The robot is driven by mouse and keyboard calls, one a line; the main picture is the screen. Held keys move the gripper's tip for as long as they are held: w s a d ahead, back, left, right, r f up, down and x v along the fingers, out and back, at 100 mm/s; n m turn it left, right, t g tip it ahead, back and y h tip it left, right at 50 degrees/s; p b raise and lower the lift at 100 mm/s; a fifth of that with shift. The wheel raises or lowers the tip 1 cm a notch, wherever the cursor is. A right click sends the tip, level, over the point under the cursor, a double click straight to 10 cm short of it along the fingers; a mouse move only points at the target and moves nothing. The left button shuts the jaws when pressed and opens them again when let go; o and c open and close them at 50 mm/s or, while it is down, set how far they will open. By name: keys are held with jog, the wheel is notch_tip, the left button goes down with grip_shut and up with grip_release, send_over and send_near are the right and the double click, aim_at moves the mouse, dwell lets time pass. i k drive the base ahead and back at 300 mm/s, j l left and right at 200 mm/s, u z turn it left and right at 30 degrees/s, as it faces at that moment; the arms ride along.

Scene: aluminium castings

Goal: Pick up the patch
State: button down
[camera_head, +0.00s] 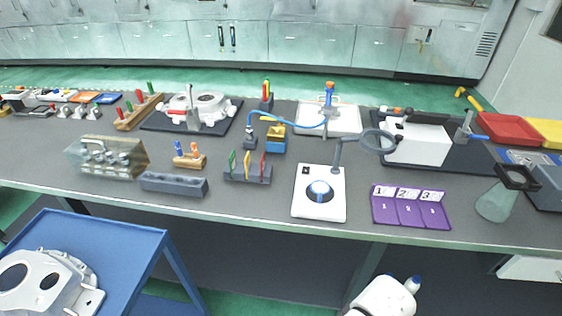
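No object is clearly recognisable as the patch. A small round blue and white piece (320,191) lies on a white base plate (319,209) near the front middle of the bench; I cannot tell whether it is the patch. A ring-shaped magnifier (378,141) on a bent arm rises from that plate's back right. A white rounded part with a blue end shows at the bottom edge and seems to be part of my arm. My gripper's fingers are not in view.
The grey bench (262,208) is crowded. A purple numbered board (410,213) and a flared glass vessel (495,203) stand right of the plate. A slotted colour-tab rack (247,174) stands left. A blue cart (125,247) with a white casting (45,283) stands at lower left.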

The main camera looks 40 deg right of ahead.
aim_at(321, 188)
jog(key=k+z, duration=0.15)
jog(key=z, duration=1)
jog(key=j+u, duration=0.3)
jog(key=j, duration=0.25)
jog(key=k+j+u, duration=0.1)
jog(key=j+u, duration=0.25)
jog(key=j, duration=0.25)
